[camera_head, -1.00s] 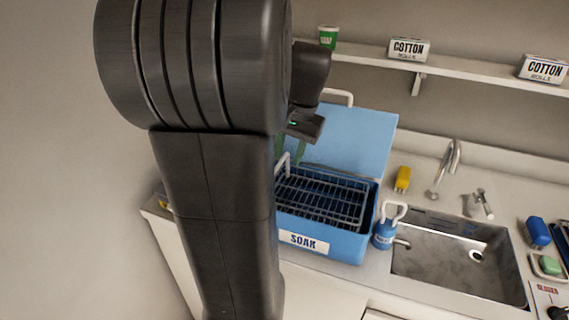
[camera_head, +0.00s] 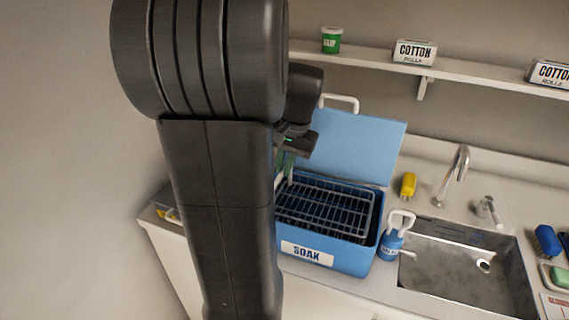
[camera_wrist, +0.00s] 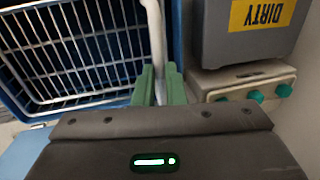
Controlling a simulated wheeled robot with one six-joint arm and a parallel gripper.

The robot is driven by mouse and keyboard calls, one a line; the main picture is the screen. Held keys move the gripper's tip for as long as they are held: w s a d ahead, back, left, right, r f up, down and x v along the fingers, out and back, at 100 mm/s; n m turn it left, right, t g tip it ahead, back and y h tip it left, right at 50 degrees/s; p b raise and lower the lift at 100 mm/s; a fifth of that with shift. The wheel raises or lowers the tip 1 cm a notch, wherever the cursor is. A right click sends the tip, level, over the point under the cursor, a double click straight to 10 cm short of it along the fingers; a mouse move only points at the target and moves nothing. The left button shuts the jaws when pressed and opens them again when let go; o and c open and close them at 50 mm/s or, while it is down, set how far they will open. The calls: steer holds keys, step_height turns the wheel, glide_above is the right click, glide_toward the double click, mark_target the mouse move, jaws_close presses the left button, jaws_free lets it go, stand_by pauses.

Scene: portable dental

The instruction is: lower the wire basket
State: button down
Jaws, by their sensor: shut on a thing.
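The grey wire basket (camera_head: 322,211) is level or nearly so within the mouth of the blue box marked SOAK (camera_head: 342,260). How far its bottom is from the box floor is hidden. In the wrist view the basket's wires (camera_wrist: 75,50) fill the upper left. My gripper's green fingers (camera_wrist: 160,80) are shut on the basket's pale upright handle (camera_wrist: 156,30). In the head view my gripper (camera_head: 287,162) is above the box's left side, partly hidden behind my arm.
The blue lid (camera_head: 355,145) stands open behind the box. A blue bottle (camera_head: 391,245) is close to the box's right side, left of the sink (camera_head: 455,270). In the wrist view a grey bin marked DIRTY (camera_wrist: 240,40) and a unit with green knobs (camera_wrist: 245,88) stand right of the basket.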

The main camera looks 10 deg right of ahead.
step_height(320, 180, down, 8)
steer(key=b, duration=0.4)
steer(key=shift+r, duration=0.1)
steer(key=shift+s, duration=0.1)
steer(key=c, duration=1.5)
jaws_free()
steer(key=shift+f, duration=0.2)
steer(key=shift+r, duration=0.1)
steer(key=r, duration=0.4)
steer(key=s+d+r, duration=0.1)
steer(key=r, duration=0.4)
steer(key=d+r, duration=0.1)
steer(key=r, duration=0.3)
steer(key=shift+s+d+r+p, duration=0.1)
steer(key=shift+s+r+p, duration=0.1)
steer(key=shift+r+p, duration=0.15)
steer(key=shift+f, duration=0.1)
